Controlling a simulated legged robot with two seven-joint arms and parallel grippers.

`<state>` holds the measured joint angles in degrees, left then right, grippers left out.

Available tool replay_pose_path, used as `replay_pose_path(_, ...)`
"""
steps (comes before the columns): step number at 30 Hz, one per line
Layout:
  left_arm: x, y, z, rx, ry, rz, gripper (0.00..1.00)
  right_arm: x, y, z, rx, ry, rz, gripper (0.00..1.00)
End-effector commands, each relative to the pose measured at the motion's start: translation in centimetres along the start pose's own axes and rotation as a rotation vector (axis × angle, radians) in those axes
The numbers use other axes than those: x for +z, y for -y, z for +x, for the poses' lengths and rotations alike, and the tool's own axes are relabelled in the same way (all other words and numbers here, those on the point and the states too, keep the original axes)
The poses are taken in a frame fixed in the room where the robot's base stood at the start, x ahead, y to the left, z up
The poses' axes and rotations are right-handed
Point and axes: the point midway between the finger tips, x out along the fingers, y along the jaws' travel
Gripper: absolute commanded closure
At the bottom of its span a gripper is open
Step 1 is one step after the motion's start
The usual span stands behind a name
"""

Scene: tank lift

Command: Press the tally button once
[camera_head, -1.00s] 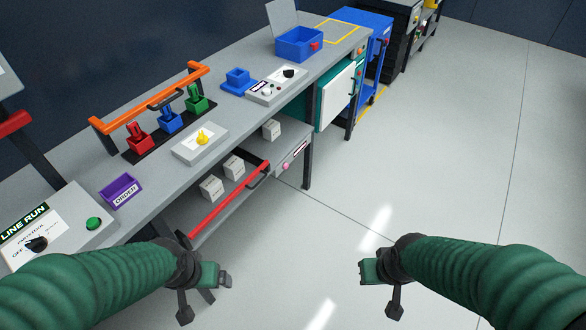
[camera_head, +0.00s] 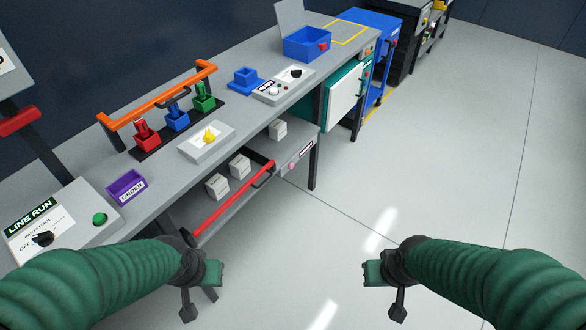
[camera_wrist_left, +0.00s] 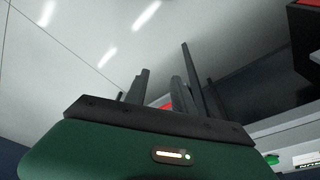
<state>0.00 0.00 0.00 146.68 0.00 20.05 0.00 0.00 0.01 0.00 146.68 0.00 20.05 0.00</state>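No button in view carries a readable tally label. A round pink button (camera_head: 291,166) sits beside a dark label on the front of the lower shelf. A grey box (camera_head: 281,86) on the bench has a black knob and small white and red buttons. A green button (camera_head: 100,219) is on the LINE RUN panel (camera_head: 62,222) at left. My left gripper (camera_head: 213,273) is in front of the bench, touching nothing; its fingers stand apart and empty in the left wrist view (camera_wrist_left: 160,85). My right gripper (camera_head: 371,273) hangs over open floor; its finger gap does not show.
The bench (camera_head: 160,190) runs diagonally to the back. On it are a purple ORDER bin (camera_head: 126,187), a yellow knob box (camera_head: 207,142), an orange rail (camera_head: 160,95) and a blue bin (camera_head: 307,44). A red bar (camera_head: 235,200) edges the lower shelf. The floor at right is clear.

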Motion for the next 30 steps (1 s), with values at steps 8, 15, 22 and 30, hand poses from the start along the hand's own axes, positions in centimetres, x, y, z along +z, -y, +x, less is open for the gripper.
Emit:
replay_pose_path(8,0.00,0.00,0.00,0.000,0.000,0.000,1.00,0.00,0.00,0.00,0.000,0.000,0.000,1.00)
replay_pose_path(15,0.00,0.00,0.00,0.000,0.000,0.000,1.00,0.00,0.00,0.00,0.000,0.000,0.000,1.00)
replay_pose_path(22,0.00,0.00,0.00,0.000,0.000,0.000,1.00,0.00,0.00,0.00,0.000,0.000,0.000,1.00)
replay_pose_path(30,0.00,0.00,0.00,0.000,0.000,0.000,1.00,0.00,0.00,0.00,0.000,0.000,0.000,1.00)
